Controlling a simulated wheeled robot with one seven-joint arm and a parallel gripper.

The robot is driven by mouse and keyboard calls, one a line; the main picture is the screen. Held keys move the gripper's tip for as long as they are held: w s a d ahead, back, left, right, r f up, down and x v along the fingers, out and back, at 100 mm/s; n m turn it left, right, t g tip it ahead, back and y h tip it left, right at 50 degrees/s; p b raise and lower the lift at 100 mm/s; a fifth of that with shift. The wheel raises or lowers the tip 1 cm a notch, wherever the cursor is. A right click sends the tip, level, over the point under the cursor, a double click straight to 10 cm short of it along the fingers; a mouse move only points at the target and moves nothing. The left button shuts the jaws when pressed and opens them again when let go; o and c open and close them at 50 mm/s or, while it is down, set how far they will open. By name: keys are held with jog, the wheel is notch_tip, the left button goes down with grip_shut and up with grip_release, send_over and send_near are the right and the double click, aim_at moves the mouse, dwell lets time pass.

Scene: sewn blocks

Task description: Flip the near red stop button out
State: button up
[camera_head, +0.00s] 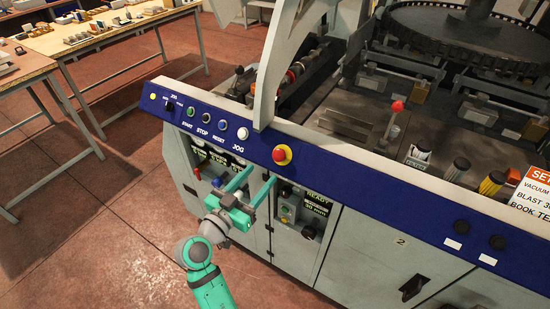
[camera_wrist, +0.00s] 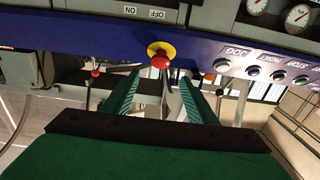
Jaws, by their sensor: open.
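The red stop button (camera_head: 281,154) sits on a yellow disc on the blue control panel, right of the white JOG button. It also shows in the wrist view (camera_wrist: 160,60), upper middle, just beyond and between the fingertips. My gripper (camera_head: 256,182) is open and empty, with its two green fingers apart. It is in front of the machine, below and left of the red button, not touching it. In the wrist view, my gripper (camera_wrist: 158,75) has a finger on each side of the button's line. Whether the button is pressed in or out I cannot tell.
The blue panel (camera_head: 350,175) runs along the machine's front edge, with the JOG button (camera_head: 242,133) and several other buttons to the left. A grey upright (camera_head: 268,90) rises just behind the red button. A table (camera_head: 90,35) with small items stands at the upper left.

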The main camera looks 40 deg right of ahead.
aim_at(278, 155)
jog(key=x, duration=0.9)
jog(key=shift+w+d, duration=0.15)
jog(key=shift+d, duration=0.15)
jog(key=shift+c, duration=0.3)
grip_shut()
jog(key=shift+a+r, duration=0.4)
jog(key=shift+a, duration=0.1)
jog(key=shift+c, duration=0.3)
grip_release()
jog(key=shift+s+a, duration=0.1)
jog(key=shift+s, duration=0.1)
jog(key=shift+o, duration=0.6)
jog(key=v, duration=1)
jog(key=shift+s+a, duration=0.2)
jog(key=shift+a, duration=0.1)
